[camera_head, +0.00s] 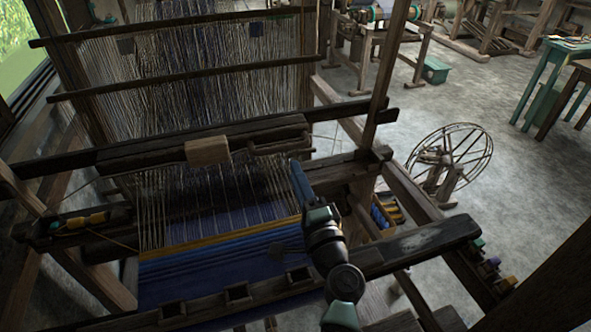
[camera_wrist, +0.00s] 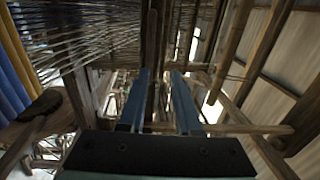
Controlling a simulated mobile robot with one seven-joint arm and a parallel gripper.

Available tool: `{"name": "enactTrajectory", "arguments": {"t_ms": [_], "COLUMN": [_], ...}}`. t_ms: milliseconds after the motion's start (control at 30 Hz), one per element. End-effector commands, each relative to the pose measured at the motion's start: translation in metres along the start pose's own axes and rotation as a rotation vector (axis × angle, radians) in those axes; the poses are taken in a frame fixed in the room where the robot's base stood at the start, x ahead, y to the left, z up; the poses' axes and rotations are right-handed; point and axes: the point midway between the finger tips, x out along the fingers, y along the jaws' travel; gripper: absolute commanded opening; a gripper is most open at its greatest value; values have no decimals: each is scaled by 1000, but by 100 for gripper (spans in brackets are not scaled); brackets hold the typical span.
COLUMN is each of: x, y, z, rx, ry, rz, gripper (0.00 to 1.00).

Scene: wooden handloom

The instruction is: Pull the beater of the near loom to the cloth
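The beater (camera_head: 130,153) of the near loom is a dark wooden beam across the warp threads, with a pale wooden block (camera_head: 208,150) at its middle. The blue cloth (camera_head: 205,270) with yellow bands lies nearer to me, with bare warp between it and the beater. My gripper (camera_head: 298,170) is over the right side of the loom, just in front of the beater's right part. In the wrist view my gripper (camera_wrist: 160,90) has two blue fingers apart, with loom timber beyond them. I cannot tell whether they touch the beater.
The front beam (camera_head: 420,243) crosses below my arm. An upright post (camera_head: 383,75) stands right of the gripper. A spoked wheel (camera_head: 452,160) and a green table (camera_head: 545,75) stand on the floor at right. Some grey floor there is clear.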

Motion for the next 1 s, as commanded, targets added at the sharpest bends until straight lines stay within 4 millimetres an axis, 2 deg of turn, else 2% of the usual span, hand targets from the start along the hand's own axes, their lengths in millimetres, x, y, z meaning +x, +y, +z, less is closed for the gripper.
{"name": "enactTrajectory", "arguments": {"t_ms": [167,467,500,667,1000], "x": [13,14,14,14,14], "y": [0,0,0,0,0], "z": [0,0,0,0,0], "rx": [-1,-1,-1,-1,-1], "ry": [-1,-1,-1,-1,-1], "rz": [0,1,1,0,0], "gripper": [32,32,30,2,0]}}
